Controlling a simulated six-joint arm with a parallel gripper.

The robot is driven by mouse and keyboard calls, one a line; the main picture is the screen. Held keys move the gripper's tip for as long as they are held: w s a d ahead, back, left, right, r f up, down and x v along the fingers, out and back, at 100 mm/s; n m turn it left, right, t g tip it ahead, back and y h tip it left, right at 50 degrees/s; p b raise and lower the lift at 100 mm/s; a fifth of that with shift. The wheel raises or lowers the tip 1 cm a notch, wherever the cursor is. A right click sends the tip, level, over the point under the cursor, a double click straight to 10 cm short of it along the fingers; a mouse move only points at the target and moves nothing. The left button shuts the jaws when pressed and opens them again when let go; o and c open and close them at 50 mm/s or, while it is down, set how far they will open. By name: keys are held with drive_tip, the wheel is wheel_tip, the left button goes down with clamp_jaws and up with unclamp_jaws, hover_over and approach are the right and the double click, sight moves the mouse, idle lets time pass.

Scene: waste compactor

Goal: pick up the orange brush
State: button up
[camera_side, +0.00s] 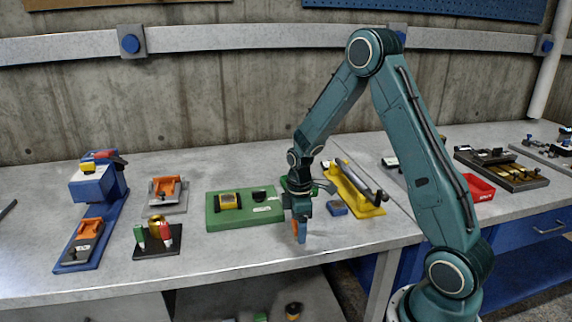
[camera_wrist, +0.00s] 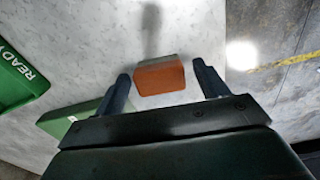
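The orange brush (camera_wrist: 160,76) shows in the wrist view as an orange block with a grey-brown far edge. It lies between the two fingers of my gripper (camera_wrist: 161,69). The fingers are apart, with a narrow gap on the right side of the brush and a very small one on the left. In the side view, my gripper (camera_side: 301,238) points down low over the front part of the bench, and the orange of the brush (camera_side: 295,228) shows at its fingers, partly hidden. Whether the brush touches the bench is unclear.
A green board (camera_side: 224,222) with a yellow-and-black part lies left of my gripper. A blue block (camera_side: 337,209) and a yellow stand (camera_side: 362,207) are close on the right. The bench's front edge is near. Bare bench (camera_side: 245,250) lies to the front left.

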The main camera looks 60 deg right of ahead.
drive_tip(key=c, duration=0.9)
drive_tip(key=shift+r, duration=0.1)
wheel_tip(320, 180, up, 20)
drive_tip(key=shift+f, duration=0.1)
idle(0.5)
drive_tip(key=shift+o, duration=1)
drive_tip(key=shift+c, duration=0.6)
drive_tip(key=shift+w, duration=0.15)
